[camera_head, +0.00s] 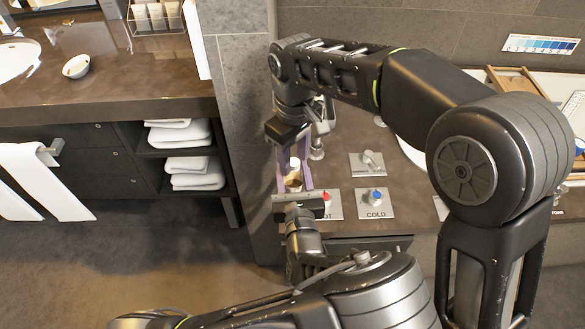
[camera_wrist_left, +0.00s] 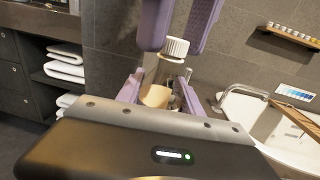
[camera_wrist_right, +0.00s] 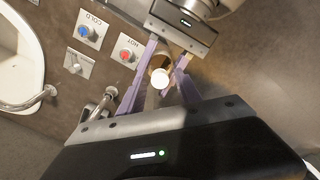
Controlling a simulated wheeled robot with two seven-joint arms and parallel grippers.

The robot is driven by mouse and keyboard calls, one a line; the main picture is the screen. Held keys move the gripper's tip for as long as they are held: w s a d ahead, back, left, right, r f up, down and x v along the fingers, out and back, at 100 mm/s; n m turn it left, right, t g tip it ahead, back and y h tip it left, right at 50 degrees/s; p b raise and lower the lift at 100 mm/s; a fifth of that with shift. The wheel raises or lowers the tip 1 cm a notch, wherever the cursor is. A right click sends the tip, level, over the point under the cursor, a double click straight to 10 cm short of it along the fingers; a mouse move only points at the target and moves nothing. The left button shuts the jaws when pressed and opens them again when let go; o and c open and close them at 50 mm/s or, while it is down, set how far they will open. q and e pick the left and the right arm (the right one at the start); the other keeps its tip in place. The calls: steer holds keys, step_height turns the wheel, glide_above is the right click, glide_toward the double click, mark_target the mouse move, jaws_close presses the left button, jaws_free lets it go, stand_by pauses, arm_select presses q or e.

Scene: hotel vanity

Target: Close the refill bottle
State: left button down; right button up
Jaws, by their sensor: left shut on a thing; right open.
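The refill bottle (camera_wrist_left: 158,84) is clear with pale amber contents low inside. A white ribbed cap (camera_wrist_left: 175,47) sits on its neck; I cannot tell how tightly. My left gripper (camera_wrist_left: 160,96) is shut on the bottle's body from the near side. In the head view the bottle (camera_head: 294,178) is small and partly hidden between the purple fingers. My right gripper (camera_head: 293,160) is open above it, fingers pointing down. In the right wrist view the cap (camera_wrist_right: 160,78) lies between the right fingers, with gaps visible; contact is unclear.
A counter with HOT (camera_head: 328,204) and COLD (camera_head: 375,203) control plates and a metal lever plate (camera_head: 368,163) lies just right of the grippers. A white basin (camera_wrist_right: 18,60) is beyond. A grey tiled wall end (camera_head: 240,100) stands left, then towel shelves (camera_head: 180,150).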

steer(key=shift+c, duration=0.2)
jaws_close()
stand_by(0.5)
steer(key=shift+o, duration=0.9)
jaws_free()
step_height(320, 180, up, 8)
steer(key=shift+f, duration=0.2)
